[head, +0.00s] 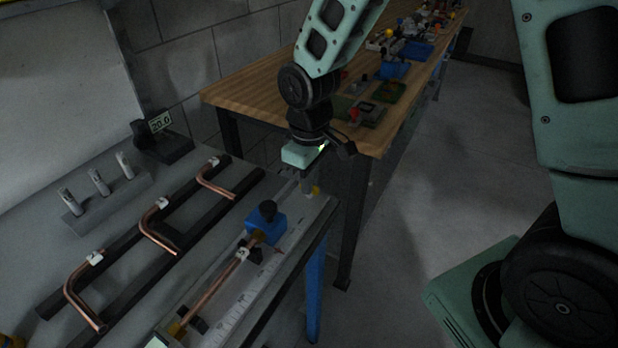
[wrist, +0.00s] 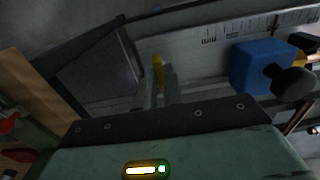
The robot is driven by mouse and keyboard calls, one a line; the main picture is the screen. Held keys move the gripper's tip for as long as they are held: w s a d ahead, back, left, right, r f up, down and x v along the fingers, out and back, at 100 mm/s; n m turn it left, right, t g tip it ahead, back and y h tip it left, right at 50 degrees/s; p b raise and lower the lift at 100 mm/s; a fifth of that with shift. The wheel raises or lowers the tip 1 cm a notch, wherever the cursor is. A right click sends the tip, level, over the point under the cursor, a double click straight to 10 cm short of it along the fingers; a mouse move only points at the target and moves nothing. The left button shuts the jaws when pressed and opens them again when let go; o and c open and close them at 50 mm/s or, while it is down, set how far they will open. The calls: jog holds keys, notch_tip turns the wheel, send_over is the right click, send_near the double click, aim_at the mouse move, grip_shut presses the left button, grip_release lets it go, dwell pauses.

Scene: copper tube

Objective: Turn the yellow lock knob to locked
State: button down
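The yellow lock knob (wrist: 158,72) shows as a thin upright yellow piece in the wrist view. In the head view it is a small yellow spot (head: 315,190) at the far right end of the grey bench. My gripper (head: 312,184) points down over it. In the wrist view, my gripper's two grey fingers (wrist: 161,84) stand close together, with the knob at their tips. I cannot tell whether they touch it or are apart from it. The knob's lower part is hidden, and no lock marking is readable.
A blue block with a black knob (head: 266,222) sits on the ruled rail nearby, beside a copper tube (head: 215,287). Bent copper tubes (head: 160,238) rest on a black rack. A display (head: 160,122) reads 20.0. A wooden table (head: 245,92) stands behind my gripper.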

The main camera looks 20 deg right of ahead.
dwell(0.4)
jog(key=m+p, duration=0.1)
jog(key=m, duration=0.4)
jog(key=shift+r+m, duration=0.1)
jog(key=shift+m, duration=0.3)
jog(key=m+p, duration=0.2)
jog(key=m, duration=0.3)
jog(key=m+p, duration=0.2)
jog(key=m, duration=0.2)
jog(key=shift+r+m, duration=0.1)
jog(key=shift+m, duration=0.2)
jog(key=shift+w+m+p, duration=0.1)
jog(key=shift+m+p, duration=0.9)
jog(key=shift+m, duration=0.3)
jog(key=c, duration=1.5)
grip_release()
